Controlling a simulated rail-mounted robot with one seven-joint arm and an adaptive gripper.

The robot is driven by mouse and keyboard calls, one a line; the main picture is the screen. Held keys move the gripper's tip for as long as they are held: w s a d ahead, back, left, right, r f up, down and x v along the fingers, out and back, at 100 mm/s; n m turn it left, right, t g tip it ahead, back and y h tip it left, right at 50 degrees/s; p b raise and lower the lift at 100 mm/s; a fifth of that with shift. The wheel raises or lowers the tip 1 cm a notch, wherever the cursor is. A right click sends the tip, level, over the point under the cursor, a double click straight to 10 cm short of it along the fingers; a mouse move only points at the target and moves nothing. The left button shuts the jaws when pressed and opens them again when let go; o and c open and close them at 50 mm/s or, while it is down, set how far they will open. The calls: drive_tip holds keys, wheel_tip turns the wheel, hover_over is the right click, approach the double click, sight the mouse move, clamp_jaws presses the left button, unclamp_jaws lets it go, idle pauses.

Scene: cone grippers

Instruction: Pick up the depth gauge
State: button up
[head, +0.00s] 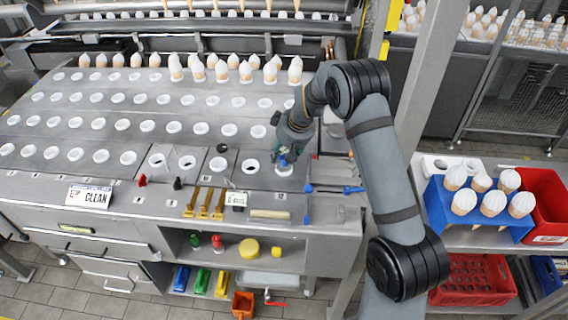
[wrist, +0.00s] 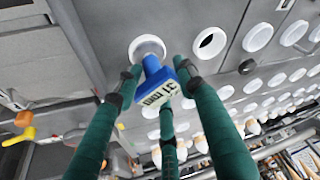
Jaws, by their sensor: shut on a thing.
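The depth gauge (wrist: 160,78) is blue with a pale, marked end face, seen in the wrist view between the green fingers of my gripper (wrist: 155,95). My gripper is shut on it. Its far end overlaps a white-ringed hole in the metal top; I cannot tell whether it is inside the hole or just above it. In the head view, my gripper (head: 287,158) points down over the right end of the front row of holes. Only a small blue bit of the gauge (head: 283,161) shows there, the rest being hidden by my fingers.
The metal table (head: 60,118) has rows of white-ringed holes, with cones standing along the back. Blue-handled tools (head: 335,188) lie right of my gripper. A CLEAN sign (head: 90,196) and yellow tools (head: 205,203) lie along the front. A blue cone rack (head: 480,222) stands at right.

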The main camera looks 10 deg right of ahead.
drive_tip(key=shift+d, duration=0.1)
drive_tip(key=c, duration=0.6)
clamp_jaws()
